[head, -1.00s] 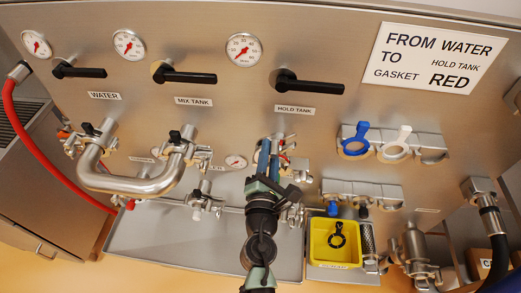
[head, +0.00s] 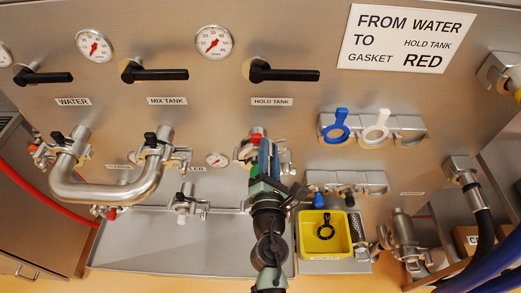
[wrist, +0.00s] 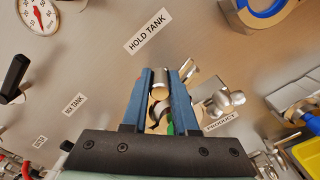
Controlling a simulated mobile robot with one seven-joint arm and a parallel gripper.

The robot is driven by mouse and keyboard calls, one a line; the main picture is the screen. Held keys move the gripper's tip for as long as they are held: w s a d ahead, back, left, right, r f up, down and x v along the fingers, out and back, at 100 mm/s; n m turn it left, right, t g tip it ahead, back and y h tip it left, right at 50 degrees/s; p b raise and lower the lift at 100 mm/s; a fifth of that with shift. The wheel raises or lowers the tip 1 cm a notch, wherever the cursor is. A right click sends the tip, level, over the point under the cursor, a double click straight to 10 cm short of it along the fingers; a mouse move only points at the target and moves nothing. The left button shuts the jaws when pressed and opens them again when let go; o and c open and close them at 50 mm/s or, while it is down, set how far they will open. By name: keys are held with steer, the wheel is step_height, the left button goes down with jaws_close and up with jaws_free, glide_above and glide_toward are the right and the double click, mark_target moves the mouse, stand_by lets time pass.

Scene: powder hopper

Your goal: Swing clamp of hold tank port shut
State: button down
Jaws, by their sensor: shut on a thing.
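The hold tank port (head: 244,152) is below the HOLD TANK label (head: 272,101) in the head view. Its metal clamp shows in the wrist view, with a wing nut (wrist: 222,100) right of my fingers and a thin bolt (wrist: 188,72) beside them. My gripper (head: 268,150) is at the right side of the port. In the wrist view my blue fingers (wrist: 160,78) are shut on a shiny metal part of the clamp between them. A bit of green shows behind the fingers. My gripper hides much of the port, so I cannot tell how far the clamp stands open.
A U-shaped pipe (head: 105,190) joins ports at the left. A black valve handle (head: 284,74) is above the port. Blue and white rings (head: 340,128) hang at the right. A yellow bin (head: 322,254) holding a black ring sits below right. The steel tray (head: 190,245) is bare.

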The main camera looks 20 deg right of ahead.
steer(key=shift+d+r, duration=0.1)
steer(key=shift+d, duration=0.15)
steer(key=f, duration=0.1)
steer(key=f+b, duration=0.1)
steer(key=d+b, duration=0.1)
steer(key=shift+s+f, duration=0.25)
steer(key=shift+f, duration=0.15)
steer(key=c, duration=0.7)
jaws_free()
steer(key=b+v, duration=0.1)
steer(key=v, duration=0.8)
steer(key=shift+a+r+b, duration=0.15)
steer(key=shift+b, duration=0.15)
